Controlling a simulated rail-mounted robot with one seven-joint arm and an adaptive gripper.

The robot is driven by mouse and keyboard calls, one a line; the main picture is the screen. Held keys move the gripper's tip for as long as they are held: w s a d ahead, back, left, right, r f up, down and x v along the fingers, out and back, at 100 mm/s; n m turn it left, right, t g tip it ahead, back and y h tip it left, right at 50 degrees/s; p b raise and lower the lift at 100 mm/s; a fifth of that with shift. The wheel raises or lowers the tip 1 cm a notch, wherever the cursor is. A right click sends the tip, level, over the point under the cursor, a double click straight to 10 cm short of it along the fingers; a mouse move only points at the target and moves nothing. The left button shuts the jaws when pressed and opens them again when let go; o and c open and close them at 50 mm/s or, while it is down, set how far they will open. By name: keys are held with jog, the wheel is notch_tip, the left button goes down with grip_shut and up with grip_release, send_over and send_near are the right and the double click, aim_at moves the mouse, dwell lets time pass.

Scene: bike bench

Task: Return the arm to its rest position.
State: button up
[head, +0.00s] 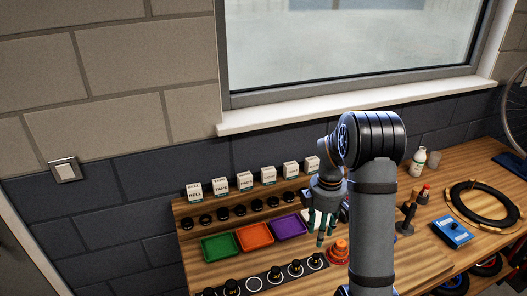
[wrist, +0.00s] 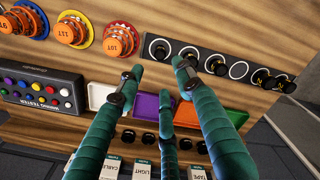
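My gripper (head: 322,232) hangs fingers down over the wooden bench, just right of the purple tray in the head view. In the wrist view its teal fingers (wrist: 159,77) are spread apart with nothing between them. My arm rises from the lower edge of the head view and bends over at the elbow in front of the window. It hides part of the bench behind it.
Near my gripper are green (head: 219,247), orange (head: 254,236) and purple (head: 288,226) trays. A black strip (wrist: 230,66) carries several dark knobs and one empty ring. Orange knobs (wrist: 119,41), a button box (wrist: 42,90), a white bottle (head: 418,162) and a tyre (head: 483,205) also occupy the bench.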

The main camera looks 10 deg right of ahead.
aim_at(316, 256)
notch_tip(316, 256, down, 13)
jog(key=shift+r+p, duration=0.1)
jog(key=shift+p, duration=0.8)
jog(key=shift+r, duration=1.85)
